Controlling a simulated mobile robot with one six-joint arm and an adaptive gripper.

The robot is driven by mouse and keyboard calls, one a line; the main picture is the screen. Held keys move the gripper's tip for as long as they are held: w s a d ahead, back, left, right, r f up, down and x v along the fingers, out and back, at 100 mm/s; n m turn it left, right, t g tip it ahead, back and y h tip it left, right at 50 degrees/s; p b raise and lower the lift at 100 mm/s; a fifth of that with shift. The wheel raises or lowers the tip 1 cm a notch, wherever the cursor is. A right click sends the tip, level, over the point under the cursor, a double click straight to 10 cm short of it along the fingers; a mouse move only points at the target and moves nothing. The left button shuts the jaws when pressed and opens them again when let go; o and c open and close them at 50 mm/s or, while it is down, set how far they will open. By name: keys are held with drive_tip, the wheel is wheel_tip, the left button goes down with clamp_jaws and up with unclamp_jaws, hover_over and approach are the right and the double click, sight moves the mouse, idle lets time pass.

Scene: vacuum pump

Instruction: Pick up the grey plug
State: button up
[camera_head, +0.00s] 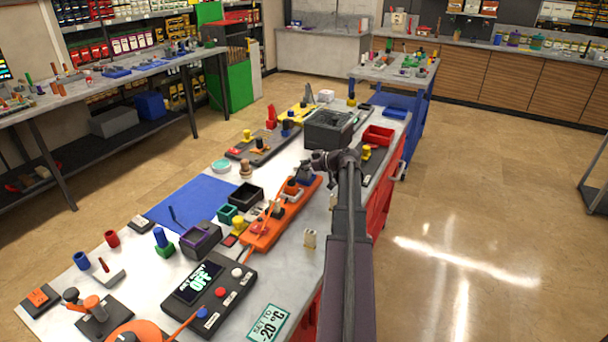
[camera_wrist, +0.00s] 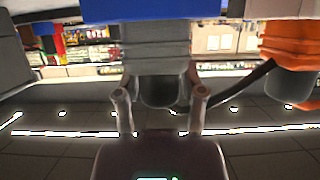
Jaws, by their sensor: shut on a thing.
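A grey plug (camera_wrist: 155,50) is between the two fingers of my gripper (camera_wrist: 160,95) in the wrist view. Its rounded dark end shows between the fingertips, and the fingers are shut on it. A blue surface borders the plug along the top of that view; I cannot tell how they join. In the head view my gripper (camera_head: 317,160) is at the far end of a long orange strip (camera_head: 262,236) on the white table. The plug is largely hidden there, and I cannot tell whether it is clear of the strip.
An orange plug (camera_wrist: 290,45) is close on the right in the wrist view. A dark grey box (camera_head: 328,128) stands just behind my gripper in the head view, with a red bin (camera_head: 378,134) to its right. A blue mat (camera_head: 192,205) leaves some free room on the left.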

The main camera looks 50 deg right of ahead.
drive_tip(key=shift+r, duration=0.15)
wheel_tip(320, 180, up, 4)
drive_tip(key=p, duration=0.3)
drive_tip(key=shift+f+p, duration=0.25)
drive_tip(key=shift+p, duration=0.15)
drive_tip(key=s+d+r+p, duration=0.1)
drive_tip(key=s+d, duration=0.1)
drive_tip(key=s, duration=1.4)
drive_tip(key=shift+d, duration=0.15)
